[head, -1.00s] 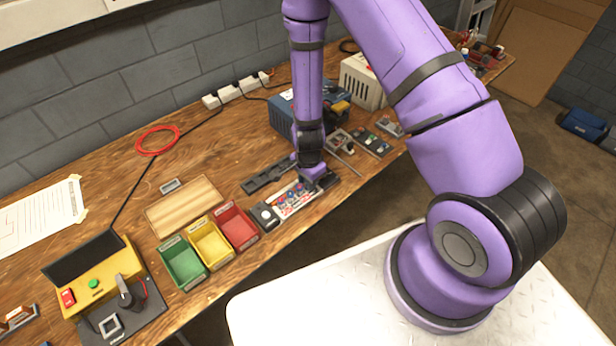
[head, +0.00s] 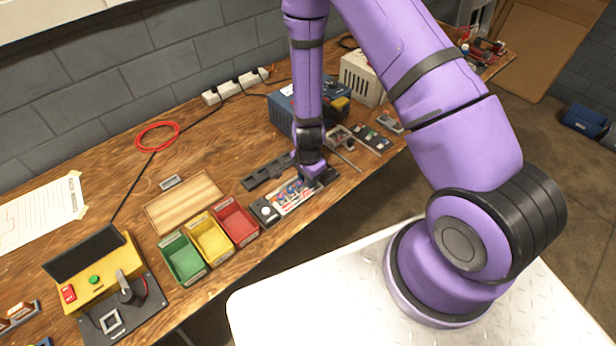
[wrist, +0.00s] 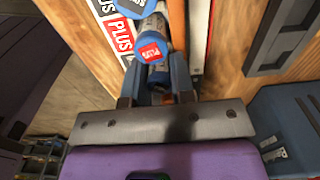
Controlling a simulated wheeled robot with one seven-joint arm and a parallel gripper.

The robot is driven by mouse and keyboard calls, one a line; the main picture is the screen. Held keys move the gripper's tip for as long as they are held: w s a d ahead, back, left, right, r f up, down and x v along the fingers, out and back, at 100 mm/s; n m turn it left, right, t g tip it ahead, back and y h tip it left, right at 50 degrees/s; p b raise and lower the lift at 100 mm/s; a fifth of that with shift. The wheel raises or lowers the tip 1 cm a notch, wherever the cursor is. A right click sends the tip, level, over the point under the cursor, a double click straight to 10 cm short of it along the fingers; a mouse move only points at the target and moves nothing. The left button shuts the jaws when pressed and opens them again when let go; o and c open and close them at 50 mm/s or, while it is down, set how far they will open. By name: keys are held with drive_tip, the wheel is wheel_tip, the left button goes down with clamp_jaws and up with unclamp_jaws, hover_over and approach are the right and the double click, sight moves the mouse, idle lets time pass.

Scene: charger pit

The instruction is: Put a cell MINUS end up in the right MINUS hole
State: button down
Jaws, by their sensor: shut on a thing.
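My gripper (wrist: 155,80) is low over the front middle of the workbench and shut on a blue-ended cell (wrist: 151,48). The cell's blue end with a red PLUS label faces the wrist camera. Its lower part is mostly hidden. A second blue-ended cell (wrist: 131,6) stands just beyond it at the top edge of the wrist view. Red-and-white PLUS lettering on a plate (wrist: 119,35) lies beside them. In the head view the white plate with red markings (head: 288,202) is just left of my gripper (head: 314,178), which partly covers it. The MINUS holes cannot be made out.
Green (head: 184,260), yellow (head: 211,241) and red (head: 237,222) bins stand left of the plate. A black slotted rail (head: 266,172) lies behind it. A blue box (head: 285,110) stands further back. A wooden board (head: 184,203) lies left.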

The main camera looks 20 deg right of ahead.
drive_tip(key=shift+f, duration=0.1)
drive_tip(key=c, duration=0.9)
unclamp_jaws()
drive_tip(key=shift+r, duration=3.5)
